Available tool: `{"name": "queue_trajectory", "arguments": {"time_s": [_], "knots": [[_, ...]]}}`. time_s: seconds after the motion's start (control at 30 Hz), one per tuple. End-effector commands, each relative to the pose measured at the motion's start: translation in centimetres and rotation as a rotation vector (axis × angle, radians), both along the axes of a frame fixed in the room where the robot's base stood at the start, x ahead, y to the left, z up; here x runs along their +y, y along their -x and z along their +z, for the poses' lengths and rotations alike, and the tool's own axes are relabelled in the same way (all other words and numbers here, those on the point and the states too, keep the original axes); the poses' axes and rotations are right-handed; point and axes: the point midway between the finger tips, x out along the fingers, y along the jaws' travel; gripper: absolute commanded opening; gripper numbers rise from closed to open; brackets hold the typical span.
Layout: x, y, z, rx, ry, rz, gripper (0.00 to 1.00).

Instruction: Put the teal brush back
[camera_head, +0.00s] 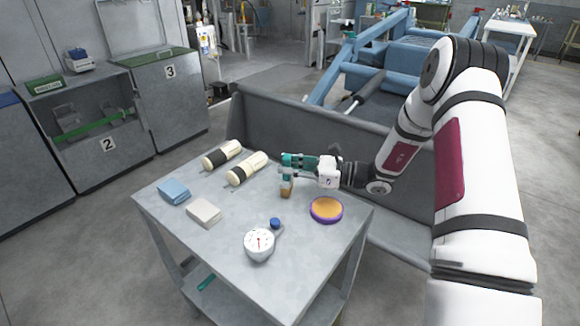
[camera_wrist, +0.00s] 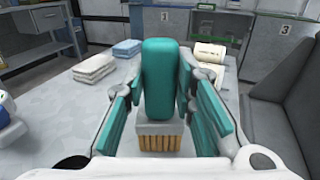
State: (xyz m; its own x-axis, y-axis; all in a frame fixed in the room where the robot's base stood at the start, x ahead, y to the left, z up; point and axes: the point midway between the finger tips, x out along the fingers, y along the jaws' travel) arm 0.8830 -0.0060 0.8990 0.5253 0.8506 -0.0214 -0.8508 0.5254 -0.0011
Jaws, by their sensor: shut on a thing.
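My gripper (camera_head: 286,171) is shut on the teal brush (camera_head: 287,181) near the back right of the grey table (camera_head: 190,243). In the wrist view the brush's teal body (camera_wrist: 158,75) stands upright between the teal finger pads, its pale block and tan bristles (camera_wrist: 158,142) pointing down. In the head view the tan bristle end is low over the tabletop. I cannot tell whether it touches. My fingers hide part of the brush.
A purple-rimmed orange dish (camera_head: 326,209) lies right of the brush. A white dial gauge (camera_head: 259,245) is at the front, two cream-and-black rollers (camera_head: 222,155) at the back. Blue cloth (camera_head: 174,192) and white cloth (camera_head: 204,213) lie left. The table's middle is clear.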

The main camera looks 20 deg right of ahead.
Motion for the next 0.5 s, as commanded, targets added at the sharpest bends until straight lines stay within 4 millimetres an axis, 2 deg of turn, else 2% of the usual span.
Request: {"name": "queue_trajectory", "arguments": {"time_s": [0.3,0.33,0.4,0.5], "knots": [[-0.01,-0.02,-0.39,-0.001,-0.001,0.0,0.0],[-0.01,0.0,-0.33,0.0,0.0,0.0,0.31],[-0.01,0.0,-0.3,0.0,0.0,0.0,0.44],[-0.01,0.01,-0.29,0.0,0.0,0.0,0.44]]}}
